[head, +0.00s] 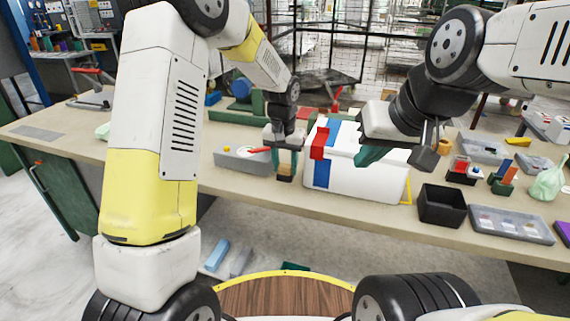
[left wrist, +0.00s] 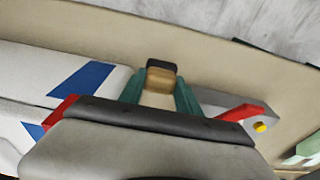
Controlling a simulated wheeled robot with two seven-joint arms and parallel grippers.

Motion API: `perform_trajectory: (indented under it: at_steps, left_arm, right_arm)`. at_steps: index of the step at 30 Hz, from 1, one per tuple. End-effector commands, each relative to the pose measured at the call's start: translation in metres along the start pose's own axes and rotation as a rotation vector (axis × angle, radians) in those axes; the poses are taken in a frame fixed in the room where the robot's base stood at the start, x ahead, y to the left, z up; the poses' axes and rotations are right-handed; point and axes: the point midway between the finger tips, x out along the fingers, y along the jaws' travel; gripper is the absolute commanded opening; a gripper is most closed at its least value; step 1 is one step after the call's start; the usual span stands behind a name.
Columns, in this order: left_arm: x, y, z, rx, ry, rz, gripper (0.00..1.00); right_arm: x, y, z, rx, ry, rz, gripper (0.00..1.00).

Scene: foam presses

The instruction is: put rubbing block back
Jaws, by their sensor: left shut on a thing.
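The rubbing block, wood-coloured with a dark end, shows between the fingers of my left gripper (head: 285,160).
A large white block (head: 345,180) with blue and red bands stands on the bench (head: 230,187). A grey box (head: 240,158) with a red lever is left of my left gripper. A black bin (head: 441,206) and a grey tray (head: 509,224) stand at the right.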

Motion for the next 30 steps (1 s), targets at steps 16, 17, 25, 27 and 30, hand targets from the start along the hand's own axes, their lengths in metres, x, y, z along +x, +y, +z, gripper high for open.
perform_trajectory:
  at_steps: [16,17,25,27,30]
  left_arm:
    - [0.036,-0.002,0.001,-0.001,0.0,0.0,0.07]
    - [0.037,-0.002,0.001,-0.001,0.0,0.0,0.07]
    - [0.039,-0.002,0.001,-0.001,0.0,0.0,0.61]
    - [0.039,-0.002,0.001,-0.001,0.0,0.0,0.61]
    - [0.038,-0.002,0.001,-0.001,0.0,0.0,0.61]
  right_arm:
    - [0.0,0.0,0.0,0.0,0.0,0.0,0.0]
    - [0.0,0.0,0.0,0.0,0.0,0.0,0.0]
    - [0.0,0.0,0.0,0.0,0.0,0.0,0.0]
    - [0.0,0.0,0.0,0.0,0.0,0.0,0.0]
    - [0.0,0.0,0.0,0.0,0.0,0.0,0.0]
